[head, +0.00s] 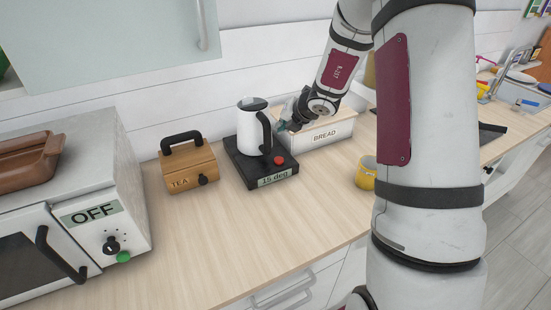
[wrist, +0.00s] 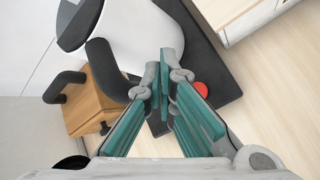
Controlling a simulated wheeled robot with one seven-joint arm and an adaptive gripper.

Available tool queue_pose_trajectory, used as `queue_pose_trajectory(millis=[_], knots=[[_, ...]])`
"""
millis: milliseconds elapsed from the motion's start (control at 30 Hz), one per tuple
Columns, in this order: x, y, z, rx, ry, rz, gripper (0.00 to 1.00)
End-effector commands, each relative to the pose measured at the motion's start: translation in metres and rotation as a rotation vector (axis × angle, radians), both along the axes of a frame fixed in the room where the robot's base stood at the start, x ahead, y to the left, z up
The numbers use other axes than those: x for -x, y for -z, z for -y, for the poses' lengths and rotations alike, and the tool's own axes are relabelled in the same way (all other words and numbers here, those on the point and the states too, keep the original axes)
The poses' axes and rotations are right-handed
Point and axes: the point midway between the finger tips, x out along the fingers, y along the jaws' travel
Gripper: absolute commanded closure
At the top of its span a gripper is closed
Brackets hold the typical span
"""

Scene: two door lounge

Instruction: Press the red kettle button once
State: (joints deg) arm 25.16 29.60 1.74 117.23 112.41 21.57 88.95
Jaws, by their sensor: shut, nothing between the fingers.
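The red kettle button (head: 279,160) sits on the front right corner of the black kettle base (head: 241,171). The base display reads "15 deg". The white kettle (head: 249,138) with a black handle stands upright on the base. My gripper (head: 284,127) is shut and empty, above and behind the button, beside the kettle handle. In the wrist view my gripper (wrist: 162,100) has its green fingers together near the kettle handle (wrist: 107,70).
A wooden tea box (head: 188,166) stands left of the kettle. The bread box (head: 318,131) is close behind my gripper. A yellow mug (head: 366,177) is at the right. A microwave marked OFF (head: 120,190) stands at the far left. The counter front is clear.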

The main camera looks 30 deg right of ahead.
Motion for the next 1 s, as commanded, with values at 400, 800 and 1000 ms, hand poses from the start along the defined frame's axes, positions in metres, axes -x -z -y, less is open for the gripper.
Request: queue_pose_trajectory(millis=[400, 800, 1000], knots=[[0.0, 0.001, 0.001, -0.003, 0.006, -0.001, 1.0], [-0.003, 0.037, 0.001, -0.004, 0.007, -0.001, 1.0], [-0.003, 0.06, 0.001, -0.003, 0.006, -0.001, 1.0]])
